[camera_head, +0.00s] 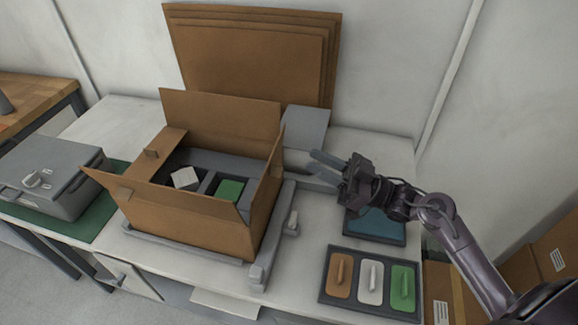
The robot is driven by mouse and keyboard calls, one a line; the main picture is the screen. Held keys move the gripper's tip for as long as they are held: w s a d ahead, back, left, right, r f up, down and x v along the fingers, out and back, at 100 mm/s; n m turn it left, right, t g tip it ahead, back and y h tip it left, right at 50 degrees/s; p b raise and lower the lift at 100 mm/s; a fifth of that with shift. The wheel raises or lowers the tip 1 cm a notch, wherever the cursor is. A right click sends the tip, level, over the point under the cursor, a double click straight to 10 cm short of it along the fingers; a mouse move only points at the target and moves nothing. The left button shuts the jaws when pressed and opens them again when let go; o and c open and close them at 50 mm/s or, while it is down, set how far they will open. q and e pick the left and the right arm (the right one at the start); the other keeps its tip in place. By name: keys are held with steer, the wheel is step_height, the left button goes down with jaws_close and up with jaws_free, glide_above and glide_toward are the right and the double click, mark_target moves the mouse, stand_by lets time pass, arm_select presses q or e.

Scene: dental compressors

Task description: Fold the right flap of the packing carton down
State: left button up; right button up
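The brown packing carton (190,222) stands open on the table. Its right flap (267,176) stands up, roughly upright, along the right side. The far flap (222,122) is also up, and the near flap (165,196) slants outward. Inside are a grey divided insert, a white block (186,178) and a green block (229,189). My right gripper (312,160) is to the right of the right flap, apart from it, fingers pointing left. It holds nothing visible; its finger gap is unclear. My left gripper is out of view.
The carton sits in a grey frame with a post (258,277) at its near right corner. A dark tray (325,292) with orange, white and green pieces lies front right. A grey case (52,178) stands left on a green mat. Flat cardboard sheets (250,50) lean behind.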

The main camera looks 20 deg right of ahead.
steer(key=b, duration=0.6)
glide_toward(275, 171)
steer(key=x, duration=0.7)
steer(key=shift+r, duration=0.15)
steer(key=shift+w, duration=0.1)
jaws_close()
stand_by(0.6)
